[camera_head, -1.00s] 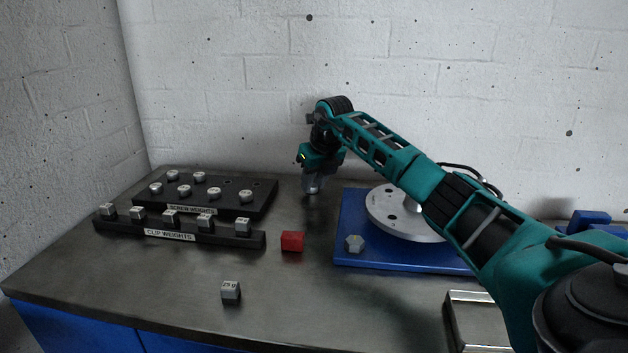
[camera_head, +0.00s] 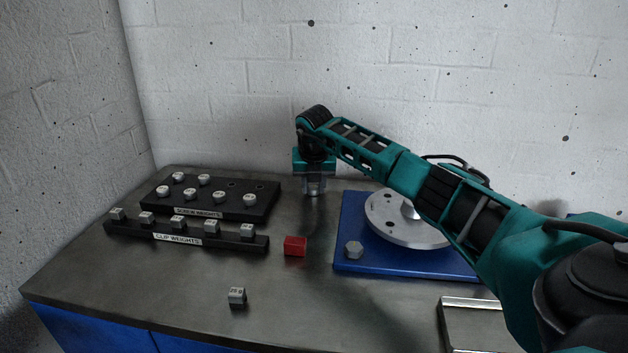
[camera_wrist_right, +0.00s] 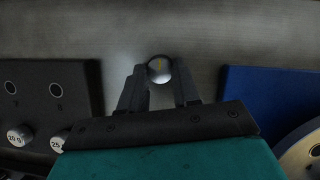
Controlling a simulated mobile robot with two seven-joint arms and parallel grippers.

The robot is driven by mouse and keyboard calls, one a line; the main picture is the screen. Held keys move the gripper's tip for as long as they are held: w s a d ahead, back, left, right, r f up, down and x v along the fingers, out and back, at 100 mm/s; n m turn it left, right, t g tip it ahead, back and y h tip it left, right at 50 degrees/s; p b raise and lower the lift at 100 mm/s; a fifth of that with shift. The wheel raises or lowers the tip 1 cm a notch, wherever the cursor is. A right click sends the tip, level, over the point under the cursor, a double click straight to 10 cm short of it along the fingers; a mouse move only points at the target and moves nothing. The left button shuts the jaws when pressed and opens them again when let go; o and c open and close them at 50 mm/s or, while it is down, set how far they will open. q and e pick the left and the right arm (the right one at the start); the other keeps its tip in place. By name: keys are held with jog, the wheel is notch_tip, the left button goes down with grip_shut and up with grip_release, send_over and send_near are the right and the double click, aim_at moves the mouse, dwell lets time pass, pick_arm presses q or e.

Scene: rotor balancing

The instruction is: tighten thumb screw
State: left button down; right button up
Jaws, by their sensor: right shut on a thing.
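My right gripper (camera_head: 315,192) points down over the back of the table, between the screw weight rack and the blue base. The silver rotor disc (camera_head: 385,222) on the base is partly hidden by my right arm. My left gripper is not in view.
The black screw weight rack (camera_head: 225,209) holds several weights and has empty holes. The clip weight rack (camera_head: 256,243) stands before it. A red block (camera_head: 295,246) and a grey cube (camera_head: 237,297) lie on the table. A metal-edged tray (camera_head: 470,303) is front right.

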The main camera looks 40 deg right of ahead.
jog(key=shift+r, duration=0.1)
dwell(0.3)
jog(key=o, duration=1.1)
jog(key=shift+c, duration=0.2)
jog(key=v, duration=1.3)
jog(key=shift+p, duration=0.3)
